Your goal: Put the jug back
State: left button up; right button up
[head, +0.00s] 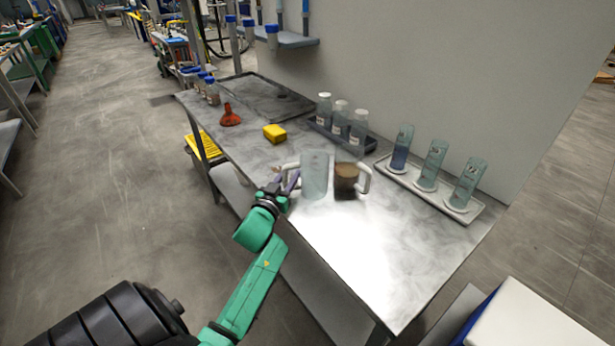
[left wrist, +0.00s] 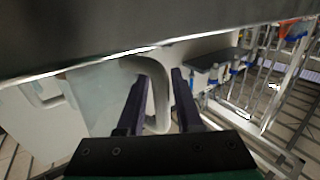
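A clear pale jug (head: 314,175) stands upright near the middle of the table (head: 350,240), its white handle (head: 291,168) pointing left. A second jug (head: 346,181) with brown contents is just right of it, its handle pointing right. My left gripper (head: 289,183) is at the clear jug's handle. In the left wrist view the gripper's two dark fingers (left wrist: 160,85) stand apart, with the pale handle (left wrist: 160,110) between them. Contact with the handle is hard to judge. The clear jug's body (left wrist: 95,95) is left of the fingers there. My right gripper is not in view.
The table's front right part is clear. A wall bounds the back.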

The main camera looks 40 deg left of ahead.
pick_arm(q)
jog(key=shift+w+a+f, duration=0.15)
jog(key=shift+w+a, duration=0.05)
jog(key=shift+w, duration=0.3)
jog(key=shift+s, duration=0.1)
grip_shut()
dwell(0.9)
